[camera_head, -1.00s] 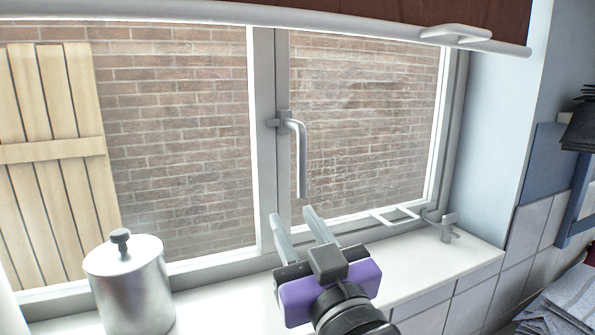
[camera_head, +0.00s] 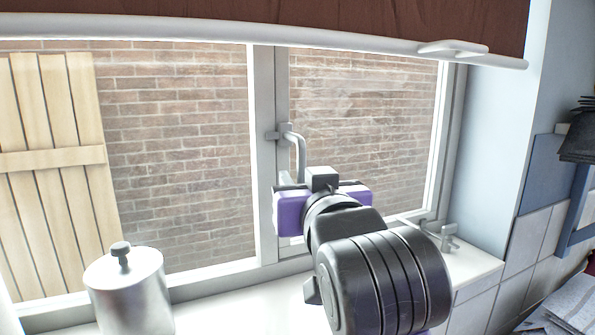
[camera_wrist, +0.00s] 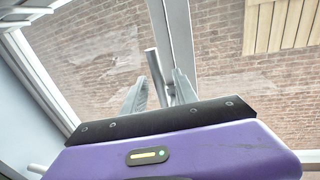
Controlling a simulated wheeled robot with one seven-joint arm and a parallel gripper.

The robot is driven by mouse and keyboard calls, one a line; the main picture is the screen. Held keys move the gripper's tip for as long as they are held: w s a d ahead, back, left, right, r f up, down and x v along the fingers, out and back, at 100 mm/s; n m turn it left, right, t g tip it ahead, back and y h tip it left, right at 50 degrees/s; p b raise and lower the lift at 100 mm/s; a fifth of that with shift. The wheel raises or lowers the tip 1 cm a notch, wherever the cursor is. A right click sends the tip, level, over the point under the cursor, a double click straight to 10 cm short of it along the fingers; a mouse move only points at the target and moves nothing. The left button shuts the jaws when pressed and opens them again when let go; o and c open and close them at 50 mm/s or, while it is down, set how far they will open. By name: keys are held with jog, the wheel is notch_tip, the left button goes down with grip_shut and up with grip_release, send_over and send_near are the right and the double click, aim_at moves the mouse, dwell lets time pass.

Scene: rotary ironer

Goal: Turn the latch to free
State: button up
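The latch (camera_head: 300,150) is a grey L-shaped handle on the window's middle post, its lever hanging down. My gripper is in front of its lower part, and its purple body hides the lever's end in the head view. In the wrist view my gripper (camera_wrist: 161,78) has its two grey fingers apart. The latch lever (camera_wrist: 152,66) shows as a grey bar between or just behind them. I cannot tell whether either finger touches it.
A metal canister (camera_head: 127,290) with a lid stands on the white sill (camera_head: 240,312) at left. A rail (camera_head: 380,58) under a dark red panel runs above the window. A second metal fitting (camera_head: 446,236) sits at the window's lower right corner.

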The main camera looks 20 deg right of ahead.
jog(key=w, duration=0.3)
jog(key=shift+w+d, duration=0.15)
jog(key=shift+d, duration=0.2)
grip_shut()
dwell(1.2)
